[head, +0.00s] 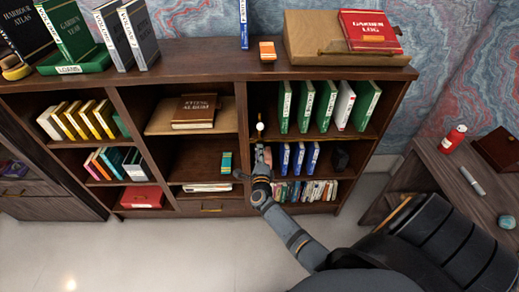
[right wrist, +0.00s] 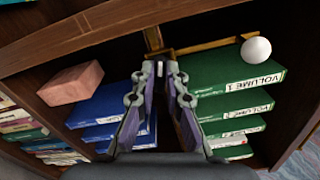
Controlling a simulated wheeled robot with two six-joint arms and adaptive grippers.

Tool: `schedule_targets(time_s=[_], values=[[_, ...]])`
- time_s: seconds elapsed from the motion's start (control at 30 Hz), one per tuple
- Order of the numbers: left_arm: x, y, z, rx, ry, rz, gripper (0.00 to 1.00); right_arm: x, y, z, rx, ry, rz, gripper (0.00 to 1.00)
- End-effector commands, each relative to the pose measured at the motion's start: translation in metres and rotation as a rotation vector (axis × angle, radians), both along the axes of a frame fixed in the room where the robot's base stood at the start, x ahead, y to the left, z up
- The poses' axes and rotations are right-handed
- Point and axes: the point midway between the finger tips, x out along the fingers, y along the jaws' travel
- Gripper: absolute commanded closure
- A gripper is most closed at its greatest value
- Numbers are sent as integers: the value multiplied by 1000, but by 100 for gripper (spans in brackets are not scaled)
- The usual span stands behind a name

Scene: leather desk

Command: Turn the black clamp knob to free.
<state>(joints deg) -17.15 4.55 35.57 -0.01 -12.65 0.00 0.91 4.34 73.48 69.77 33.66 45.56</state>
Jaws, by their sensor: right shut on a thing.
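My right gripper (head: 261,160) reaches up to the bookshelf's middle-right compartment, just below a brass rod with a white ball (head: 260,126). In the right wrist view, its two fingers (right wrist: 160,72) are closed to a narrow gap on a small part at the foot of a brass fitting (right wrist: 152,38). The black clamp knob does not show clearly; the fingertips hide most of what they hold, and I cannot tell which way it is turned. The white ball (right wrist: 256,50) stands clear to the right of the fingers, by a brass bar. My left gripper is out of view.
Green books (right wrist: 225,75) and blue books (right wrist: 100,105) stand close on both sides of my fingers. A pinkish block (right wrist: 70,83) lies to the left. A side desk (head: 450,180) stands at the right.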

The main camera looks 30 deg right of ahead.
Motion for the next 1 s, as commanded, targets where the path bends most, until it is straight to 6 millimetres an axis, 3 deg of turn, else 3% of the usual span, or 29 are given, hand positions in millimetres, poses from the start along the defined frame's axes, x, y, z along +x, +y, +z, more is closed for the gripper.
schedule_targets(time_s=[0.4, 1.0], values=[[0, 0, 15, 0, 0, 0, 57, 0, 0, 0, -177, 109, -1, 100], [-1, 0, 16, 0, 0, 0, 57, 0, 0, -2, -211, 130, 0, 100]])
